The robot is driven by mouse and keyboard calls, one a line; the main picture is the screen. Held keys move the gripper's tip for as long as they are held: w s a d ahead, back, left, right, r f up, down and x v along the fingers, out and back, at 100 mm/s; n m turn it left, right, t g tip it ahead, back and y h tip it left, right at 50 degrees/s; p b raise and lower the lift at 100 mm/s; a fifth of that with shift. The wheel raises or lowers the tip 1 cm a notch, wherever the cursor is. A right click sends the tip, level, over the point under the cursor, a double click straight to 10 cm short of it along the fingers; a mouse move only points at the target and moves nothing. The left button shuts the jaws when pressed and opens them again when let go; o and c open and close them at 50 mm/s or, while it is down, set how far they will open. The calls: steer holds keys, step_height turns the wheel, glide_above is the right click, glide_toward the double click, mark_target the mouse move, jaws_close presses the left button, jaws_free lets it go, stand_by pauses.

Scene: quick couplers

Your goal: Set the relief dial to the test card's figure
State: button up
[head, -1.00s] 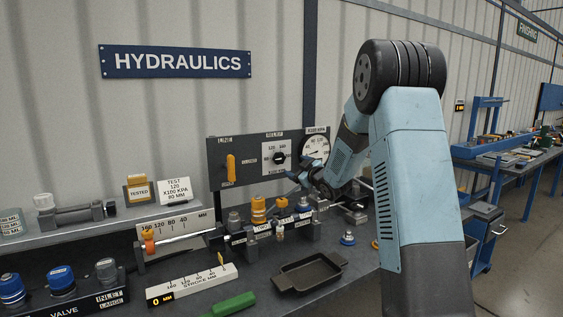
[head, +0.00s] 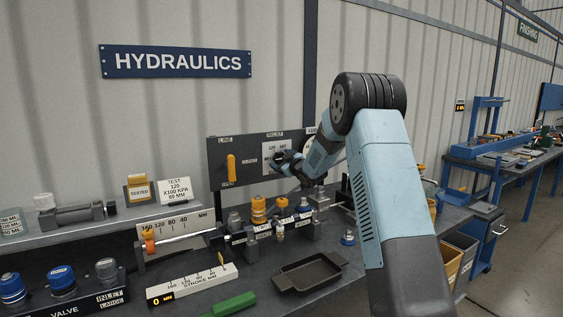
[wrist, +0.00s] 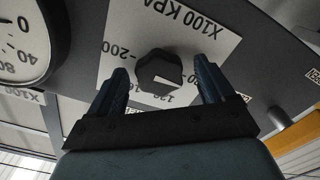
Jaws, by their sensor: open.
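The test card (head: 174,190) stands on the shelf and reads TEST 120, X100 KPA, 90 MM. The relief dial is a dark knob on a white scale plate (head: 268,149) on the grey panel, mostly covered by my gripper in the head view. In the wrist view the dark faceted knob (wrist: 158,72) with a white pointer mark sits on its plate, which reads X100 KPA with figures including 200. The pointer's exact figure is hard to read. My gripper (wrist: 163,82) is open, its two blue fingers on either side of the knob; contact cannot be told.
An orange line handle (head: 231,168) is on the panel left of the dial. A round gauge (wrist: 28,40) is beside the plate, mostly hidden by my arm in the head view.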

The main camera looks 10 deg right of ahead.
steer(key=shift+c, duration=0.4)
steer(key=c, duration=0.9)
steer(key=shift+a, duration=0.15)
steer(key=shift+c, duration=0.4)
steer(key=shift+m, duration=0.4)
steer(key=m, duration=0.5)
steer(key=shift+f+m, duration=0.1)
steer(key=shift+m, duration=0.2)
steer(key=m, duration=0.5)
steer(key=shift+m, duration=0.3)
